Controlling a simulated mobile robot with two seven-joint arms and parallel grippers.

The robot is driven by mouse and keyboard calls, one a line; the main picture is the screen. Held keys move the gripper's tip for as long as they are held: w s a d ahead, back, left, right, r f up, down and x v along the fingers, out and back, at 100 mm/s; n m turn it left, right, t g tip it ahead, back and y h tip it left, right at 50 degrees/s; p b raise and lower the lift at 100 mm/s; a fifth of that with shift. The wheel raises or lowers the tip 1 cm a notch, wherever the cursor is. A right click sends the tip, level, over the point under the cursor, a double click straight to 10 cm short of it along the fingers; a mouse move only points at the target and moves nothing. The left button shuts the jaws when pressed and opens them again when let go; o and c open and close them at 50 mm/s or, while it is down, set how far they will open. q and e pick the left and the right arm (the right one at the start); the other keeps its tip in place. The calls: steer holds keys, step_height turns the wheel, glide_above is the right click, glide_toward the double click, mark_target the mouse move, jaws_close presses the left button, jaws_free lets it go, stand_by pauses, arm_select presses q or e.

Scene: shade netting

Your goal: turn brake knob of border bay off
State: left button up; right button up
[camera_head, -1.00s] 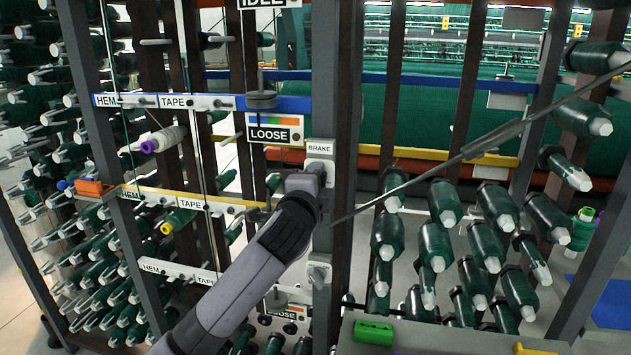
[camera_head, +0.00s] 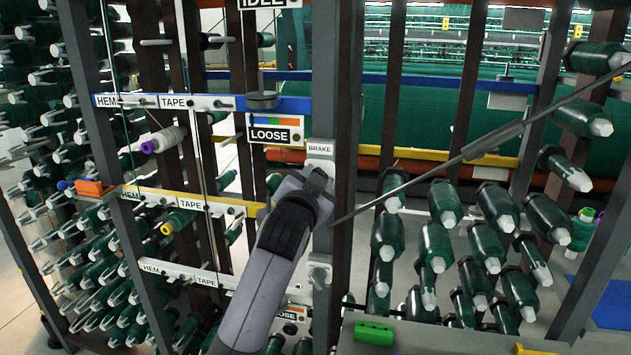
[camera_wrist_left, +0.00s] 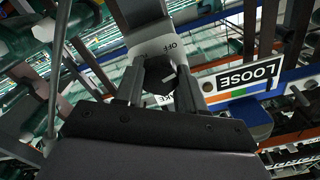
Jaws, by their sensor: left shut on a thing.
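A white plate marked BRAKE (camera_head: 319,149) is fixed to a dark grey post in the head view. My left gripper (camera_head: 318,182) is at the front of this plate, just below its label, and hides the knob there. In the left wrist view my left gripper (camera_wrist_left: 158,88) has a finger on each side of the dark round brake knob (camera_wrist_left: 160,72) and is shut on it. The knob carries a pale pointer line. The word OFF shows upside down on the white plate (camera_wrist_left: 165,47) beside it. My right gripper is not in view.
A LOOSE sign (camera_head: 275,134) hangs left of the post; it also shows in the left wrist view (camera_wrist_left: 243,82). Another white knob plate (camera_head: 320,272) sits lower on the post. A long thin rod (camera_head: 480,150) slants across the right. Spools crowd both sides.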

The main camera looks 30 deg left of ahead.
arm_select(q)
steer(key=n, duration=0.4)
steer(key=shift+d+r+n, duration=0.1)
steer(key=shift+n, duration=0.9)
steer(key=shift+r+n, duration=0.2)
steer(key=shift+n, duration=0.1)
steer(key=o, duration=1)
steer(key=shift+o, duration=0.2)
steer(key=shift+f, duration=0.15)
